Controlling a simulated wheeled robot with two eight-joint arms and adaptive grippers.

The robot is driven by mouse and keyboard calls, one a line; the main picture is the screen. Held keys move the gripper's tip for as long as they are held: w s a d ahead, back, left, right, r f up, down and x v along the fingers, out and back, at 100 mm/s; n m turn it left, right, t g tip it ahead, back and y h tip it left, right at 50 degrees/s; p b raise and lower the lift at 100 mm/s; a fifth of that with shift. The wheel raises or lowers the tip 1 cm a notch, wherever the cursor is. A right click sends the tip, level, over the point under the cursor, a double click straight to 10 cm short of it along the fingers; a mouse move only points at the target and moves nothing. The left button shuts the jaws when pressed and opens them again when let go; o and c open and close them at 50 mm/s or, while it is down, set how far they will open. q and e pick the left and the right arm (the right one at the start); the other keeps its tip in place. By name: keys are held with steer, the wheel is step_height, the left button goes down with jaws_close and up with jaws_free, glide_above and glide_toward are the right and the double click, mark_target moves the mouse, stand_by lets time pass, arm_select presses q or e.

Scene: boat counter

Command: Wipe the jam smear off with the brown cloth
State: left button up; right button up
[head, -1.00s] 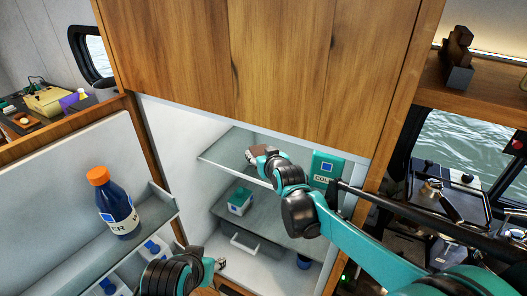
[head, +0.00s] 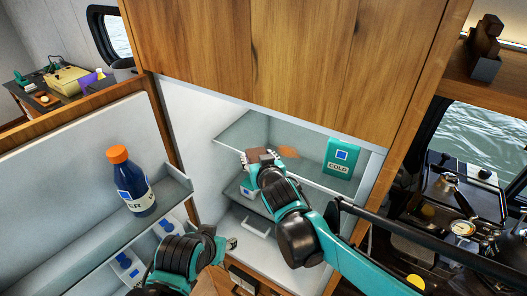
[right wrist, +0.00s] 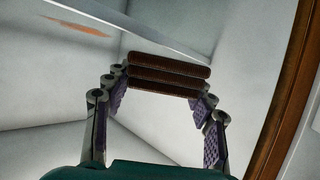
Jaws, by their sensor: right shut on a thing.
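My right gripper (head: 258,158) is shut on the brown cloth (right wrist: 166,72), which looks like a folded, layered pad between the fingers in the right wrist view. It also shows in the head view (head: 264,154), by the front left of the upper fridge shelf. The orange-red jam smear (head: 289,152) lies on that shelf, just right of the cloth and apart from it in the picture. It also shows in the right wrist view (right wrist: 76,25), at upper left. My left gripper (head: 232,243) is low in front of the fridge; its jaws are too small to read.
A teal COLD box (head: 342,157) stands on the upper shelf (head: 236,131), right of the smear. A lower shelf with a small container (head: 247,190) lies below. The open fridge door at left holds a blue bottle (head: 131,182) with an orange cap.

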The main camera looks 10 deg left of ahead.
steer(key=s+a+p, duration=0.1)
steer(key=s+a, duration=0.4)
steer(key=s, duration=0.6)
steer(key=shift+s, duration=0.4)
steer(key=shift+d, duration=0.1)
